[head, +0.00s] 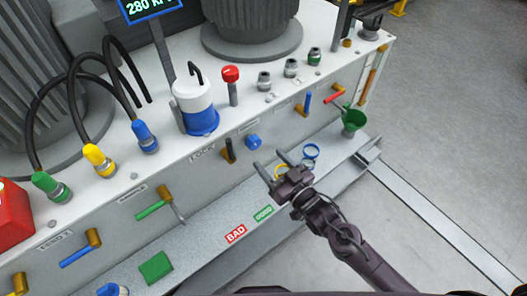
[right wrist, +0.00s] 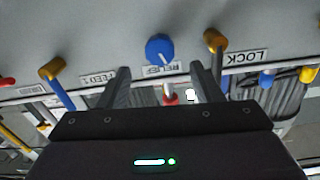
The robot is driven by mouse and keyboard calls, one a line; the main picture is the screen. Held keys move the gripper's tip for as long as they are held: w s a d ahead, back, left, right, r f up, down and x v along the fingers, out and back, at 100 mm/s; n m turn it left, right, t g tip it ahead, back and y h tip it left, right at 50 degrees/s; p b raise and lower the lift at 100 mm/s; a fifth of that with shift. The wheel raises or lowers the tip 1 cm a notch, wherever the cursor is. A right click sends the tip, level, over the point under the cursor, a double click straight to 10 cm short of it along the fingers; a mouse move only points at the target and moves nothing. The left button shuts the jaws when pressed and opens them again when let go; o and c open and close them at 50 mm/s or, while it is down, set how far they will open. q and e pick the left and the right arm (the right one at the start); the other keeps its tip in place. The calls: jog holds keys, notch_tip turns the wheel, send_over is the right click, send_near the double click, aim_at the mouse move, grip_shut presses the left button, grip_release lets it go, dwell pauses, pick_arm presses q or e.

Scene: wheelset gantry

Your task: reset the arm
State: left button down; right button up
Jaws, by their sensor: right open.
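My right gripper (head: 268,160) reaches in from the lower right in the head view, over the front ledge of the gantry. Its two fingers are apart with nothing held between them. The right wrist view also shows the open fingers (right wrist: 160,75), with a blue knob (right wrist: 160,48) beyond them on the panel. The same blue knob (head: 254,141) is on the front panel just above the fingertips in the head view; I see no contact. My left gripper is not in view.
A green funnel (head: 354,118) stands at the ledge's right end. Levers stick out of the panel, including a blue one (head: 307,102). Floor (head: 440,150) at right is clear.

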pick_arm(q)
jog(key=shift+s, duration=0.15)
pick_arm(e)
jog(key=shift+s+d, duration=0.35)
jog(key=shift+s, duration=0.15)
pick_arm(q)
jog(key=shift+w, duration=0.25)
